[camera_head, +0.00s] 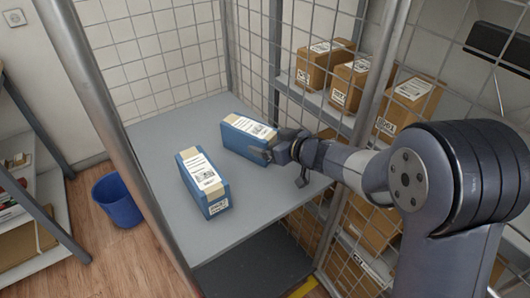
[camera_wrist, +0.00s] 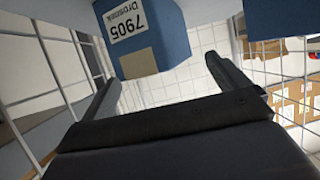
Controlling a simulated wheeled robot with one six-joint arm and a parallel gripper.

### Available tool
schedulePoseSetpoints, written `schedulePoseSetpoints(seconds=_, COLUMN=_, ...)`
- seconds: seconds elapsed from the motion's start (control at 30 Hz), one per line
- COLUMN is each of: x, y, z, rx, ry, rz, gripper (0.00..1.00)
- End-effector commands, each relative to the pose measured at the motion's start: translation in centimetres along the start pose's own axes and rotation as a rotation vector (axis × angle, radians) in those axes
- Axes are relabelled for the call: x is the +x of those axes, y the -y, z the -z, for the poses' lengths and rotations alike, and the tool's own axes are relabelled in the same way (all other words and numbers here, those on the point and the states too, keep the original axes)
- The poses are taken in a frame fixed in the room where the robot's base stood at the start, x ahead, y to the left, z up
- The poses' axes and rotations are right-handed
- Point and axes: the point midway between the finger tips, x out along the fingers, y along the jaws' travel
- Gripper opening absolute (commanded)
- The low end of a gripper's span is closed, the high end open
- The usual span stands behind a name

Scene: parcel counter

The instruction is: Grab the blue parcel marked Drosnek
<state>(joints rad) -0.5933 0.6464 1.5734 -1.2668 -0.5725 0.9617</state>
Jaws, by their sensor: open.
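Two blue parcels with white labels and tan tape lie on the grey counter in the head view: a front one (camera_head: 217,200) and a back one (camera_head: 236,142). Their names are too small to read there. My gripper (camera_head: 275,150) is at the right end of the back parcel. In the wrist view, a blue parcel (camera_wrist: 172,22) bears a label reading 7905 Drosnek, seen upside down. My open gripper (camera_wrist: 161,72) has its fingers spread, with this parcel ahead of and roughly between them. I cannot tell whether they touch it.
The grey counter (camera_head: 160,150) is bare at its left and back. A wire mesh wall stands close on the right, with brown boxes (camera_head: 349,83) on shelves behind it. A metal post (camera_head: 100,95) rises at the front left. A blue bin (camera_head: 117,201) stands on the floor.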

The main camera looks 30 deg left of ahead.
Motion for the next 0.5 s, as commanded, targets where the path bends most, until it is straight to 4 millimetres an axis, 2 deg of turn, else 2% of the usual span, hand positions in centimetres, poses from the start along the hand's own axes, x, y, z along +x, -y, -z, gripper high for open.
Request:
schedulePoseSetpoints(seconds=0.1, x=0.82, y=0.16, z=-0.43, rx=0.003, ry=0.007, rz=0.003, gripper=0.95)
schedulePoseSetpoints(seconds=0.3, x=0.81, y=0.14, z=-0.38, rx=0.003, ry=0.007, rz=0.002, gripper=0.95)
schedulePoseSetpoints(seconds=0.5, x=0.78, y=0.12, z=-0.31, rx=0.002, ry=0.005, rz=0.002, gripper=0.78)
